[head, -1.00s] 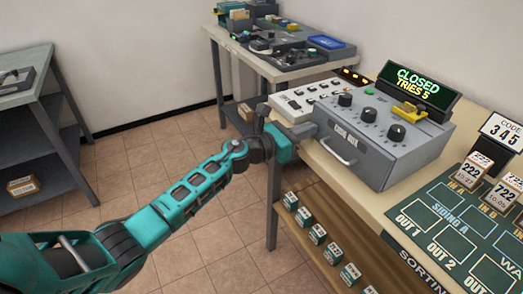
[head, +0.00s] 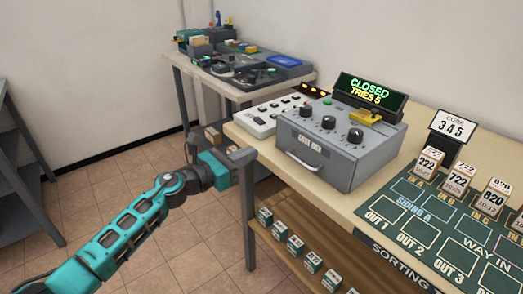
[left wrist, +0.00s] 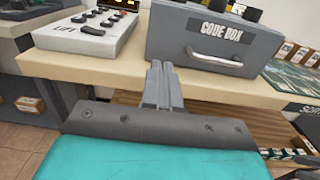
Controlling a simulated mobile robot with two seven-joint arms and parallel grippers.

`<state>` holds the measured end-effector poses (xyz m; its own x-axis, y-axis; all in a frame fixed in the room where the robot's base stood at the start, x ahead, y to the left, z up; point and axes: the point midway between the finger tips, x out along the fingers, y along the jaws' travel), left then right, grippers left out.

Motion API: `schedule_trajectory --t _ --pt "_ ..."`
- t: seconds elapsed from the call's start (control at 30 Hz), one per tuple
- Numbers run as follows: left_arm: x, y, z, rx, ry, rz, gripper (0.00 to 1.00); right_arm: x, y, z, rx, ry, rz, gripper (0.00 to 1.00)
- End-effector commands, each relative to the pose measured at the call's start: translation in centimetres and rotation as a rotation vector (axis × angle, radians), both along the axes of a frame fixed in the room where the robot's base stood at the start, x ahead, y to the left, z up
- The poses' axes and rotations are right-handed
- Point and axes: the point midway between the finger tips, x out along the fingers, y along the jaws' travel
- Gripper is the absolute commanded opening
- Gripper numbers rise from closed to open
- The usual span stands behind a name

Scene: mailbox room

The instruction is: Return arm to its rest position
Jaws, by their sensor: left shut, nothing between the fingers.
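My left arm comes in from the left in the head view. Its gripper (head: 240,155) is at the front left edge of the table, left of the grey code box (head: 335,145). In the left wrist view the gripper's two fingers (left wrist: 160,72) are together with nothing between them, and they point toward the code box (left wrist: 200,35) with its silver handle. In the head view the box's display (head: 371,93) reads "CLOSED TRIES 5". My right gripper is not in view.
A white switch panel (head: 268,116) sits left of the box. A code sign (head: 453,125) reading 345 and a green sorting board (head: 430,215) are at the right. Small boxes (head: 295,247) line the shelf below. A back table (head: 250,95) holds equipment. The floor at left is open.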

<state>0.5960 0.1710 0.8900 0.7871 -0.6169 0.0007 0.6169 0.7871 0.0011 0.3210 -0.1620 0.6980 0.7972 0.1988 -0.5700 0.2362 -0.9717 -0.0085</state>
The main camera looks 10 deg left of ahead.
Motion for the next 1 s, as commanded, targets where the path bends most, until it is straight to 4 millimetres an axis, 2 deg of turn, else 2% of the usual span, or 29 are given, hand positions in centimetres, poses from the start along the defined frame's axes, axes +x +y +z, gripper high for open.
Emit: schedule_trajectory --t 0.1,0.3,0.53,0.63,0.77,0.87,1.0 --pt "-2.1 1.6 -0.3 0.002 0.003 -0.001 0.00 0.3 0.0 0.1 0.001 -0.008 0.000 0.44" --pt "-4.1 3.1 -0.2 0.000 0.002 -0.001 0.00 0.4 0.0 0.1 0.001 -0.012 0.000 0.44" --pt "-4.7 3.4 -0.1 -0.015 0.010 0.000 0.00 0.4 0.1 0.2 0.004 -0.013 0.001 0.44" --pt "-5.5 3.0 -0.5 -0.144 0.086 0.023 0.00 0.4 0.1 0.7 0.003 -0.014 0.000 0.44" --pt "-8.0 2.3 -2.1 -0.580 0.340 0.114 0.00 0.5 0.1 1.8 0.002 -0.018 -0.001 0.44" --pt "-11.0 2.4 -4.5 -1.058 0.617 0.240 0.00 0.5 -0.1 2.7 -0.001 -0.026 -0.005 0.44" --pt "-16.4 2.5 -8.9 -1.742 0.972 0.463 0.00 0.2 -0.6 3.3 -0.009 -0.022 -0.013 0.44"
